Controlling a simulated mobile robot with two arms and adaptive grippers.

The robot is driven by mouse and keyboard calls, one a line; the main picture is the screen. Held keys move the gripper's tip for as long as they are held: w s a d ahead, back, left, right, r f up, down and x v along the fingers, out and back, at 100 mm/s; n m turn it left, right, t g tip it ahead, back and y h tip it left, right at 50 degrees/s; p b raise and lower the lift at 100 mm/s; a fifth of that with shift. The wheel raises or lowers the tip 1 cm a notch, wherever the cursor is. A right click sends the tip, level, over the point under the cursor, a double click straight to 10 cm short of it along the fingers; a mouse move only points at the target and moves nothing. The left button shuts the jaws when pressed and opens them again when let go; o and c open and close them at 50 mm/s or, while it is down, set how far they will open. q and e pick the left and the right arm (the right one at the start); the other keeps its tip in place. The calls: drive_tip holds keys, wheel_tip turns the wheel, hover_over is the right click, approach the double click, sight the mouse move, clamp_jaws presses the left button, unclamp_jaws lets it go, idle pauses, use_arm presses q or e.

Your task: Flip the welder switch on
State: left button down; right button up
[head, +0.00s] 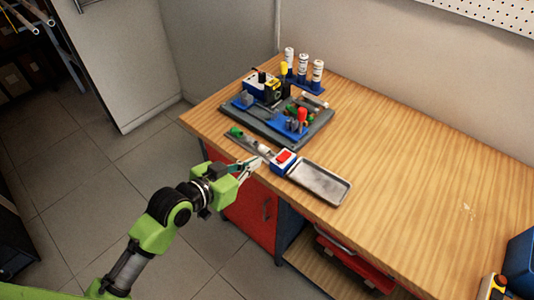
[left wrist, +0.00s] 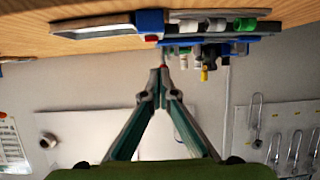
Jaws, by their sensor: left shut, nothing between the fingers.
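The welder switch (head: 284,158) is a small blue and white box with a red rocker on top, near the front edge of the wooden bench. In the left wrist view, which looks upside down, a blue block (left wrist: 150,22) at the bench edge appears to be this box. My left gripper (head: 256,164) is just left of the switch, close to the bench edge, shut and empty. Its fingertips meet in the left wrist view (left wrist: 162,74), with a small red spot just beyond them. I cannot tell whether the fingers touch the box. My right gripper is not in view.
A metal tray (head: 320,183) lies right of the switch. A strip with small coloured parts (head: 240,134) lies left of it. Behind are a dark tray (head: 262,124) of tools and several white bottles (head: 302,70). The bench's right side (head: 430,170) is mostly clear.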

use_arm(q)
drive_tip(key=r, duration=0.2)
drive_tip(key=shift+s+d+r+h, duration=0.35)
drive_tip(key=shift+d+r+h, duration=0.05)
drive_tip(key=shift+w+d, duration=0.1)
drive_tip(key=shift+w, duration=0.05)
drive_tip(key=p, duration=0.3)
hover_over(275, 165)
drive_tip(key=f, duration=0.3)
drive_tip(key=shift+w+d+f, duration=0.2)
drive_tip(key=shift+d+f, duration=0.1)
drive_tip(key=shift+f, duration=0.1)
drive_tip(key=f, duration=0.2)
drive_tip(key=shift+s+a+f, duration=0.2)
drive_tip(key=shift+f, duration=0.1)
drive_tip(key=shift+s+f, duration=0.15)
drive_tip(key=shift+f, duration=0.45)
